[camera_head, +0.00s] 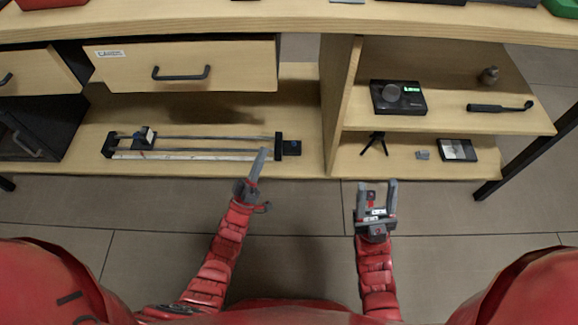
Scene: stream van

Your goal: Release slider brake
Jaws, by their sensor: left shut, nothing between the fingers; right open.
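The slider (200,149) lies on the low wooden shelf at the left, a long pair of rails with black end blocks. Its carriage (144,138) sits near the left end. A black block with a small blue mark (291,147) is at the right end. Which part is the brake is too small to tell. My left gripper (261,153) is shut and empty, its fingertips by the slider's front rail near the right end; I cannot tell if they touch. My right gripper (377,186) is open and empty, in front of the right shelves.
A drawer (185,68) hangs above the slider. A black device with a dial (398,97) and a dark handled tool (500,106) lie on the upper right shelf. A small tripod (375,142) and a framed card (457,150) are below. The floor in front is clear.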

